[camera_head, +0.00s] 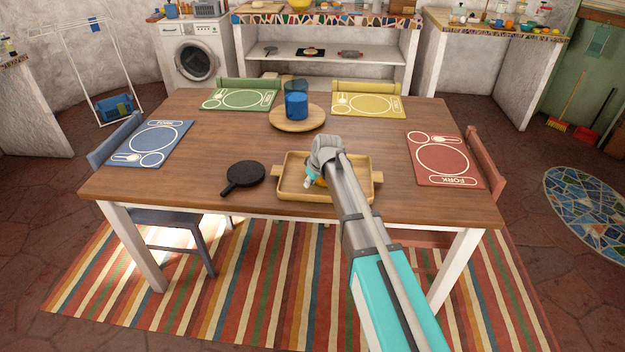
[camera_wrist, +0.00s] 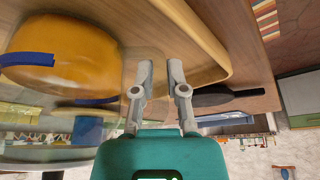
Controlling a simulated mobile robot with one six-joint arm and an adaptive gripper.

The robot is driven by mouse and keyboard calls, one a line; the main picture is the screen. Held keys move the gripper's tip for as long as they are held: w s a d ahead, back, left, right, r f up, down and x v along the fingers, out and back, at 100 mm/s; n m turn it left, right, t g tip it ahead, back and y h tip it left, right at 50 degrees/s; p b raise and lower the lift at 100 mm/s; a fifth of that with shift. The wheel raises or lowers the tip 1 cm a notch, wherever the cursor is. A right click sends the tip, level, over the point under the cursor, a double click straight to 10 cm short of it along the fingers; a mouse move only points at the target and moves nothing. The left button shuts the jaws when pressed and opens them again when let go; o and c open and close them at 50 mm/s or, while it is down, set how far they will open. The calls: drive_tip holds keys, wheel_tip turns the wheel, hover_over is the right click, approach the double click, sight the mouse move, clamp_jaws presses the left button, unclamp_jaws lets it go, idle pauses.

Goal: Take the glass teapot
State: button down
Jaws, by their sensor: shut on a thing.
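The glass teapot (camera_wrist: 68,62) fills the left of the wrist view, with clear walls, orange contents and blue parts. In the head view only a small orange and pale blue part of it (camera_head: 311,181) shows beside my gripper; the arm hides the rest. It is at the wooden tray (camera_head: 289,196) at the front of the table; whether it touches the tray I cannot tell. My gripper (camera_wrist: 163,72) is shut on the teapot at its side. The clear part between the fingers is hard to make out.
A black pan (camera_head: 245,175) lies left of the tray. A blue cup (camera_head: 296,106) stands on a round wooden board (camera_head: 275,117) behind. Green (camera_head: 240,99), yellow (camera_head: 368,105), blue (camera_head: 152,144) and red (camera_head: 443,159) placemats lie around the table. Bare wood (camera_head: 385,140) lies right of centre.

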drive_tip(key=shift+r, duration=0.2)
wheel_tip(320, 180, up, 2)
drive_tip(key=shift+r+p, duration=0.1)
drive_tip(key=shift+p, duration=1.1)
drive_tip(key=s+d+r+p, duration=0.4)
drive_tip(key=s+r+p, duration=0.6)
drive_tip(key=s, duration=0.3)
drive_tip(key=shift+s+d+r, duration=0.15)
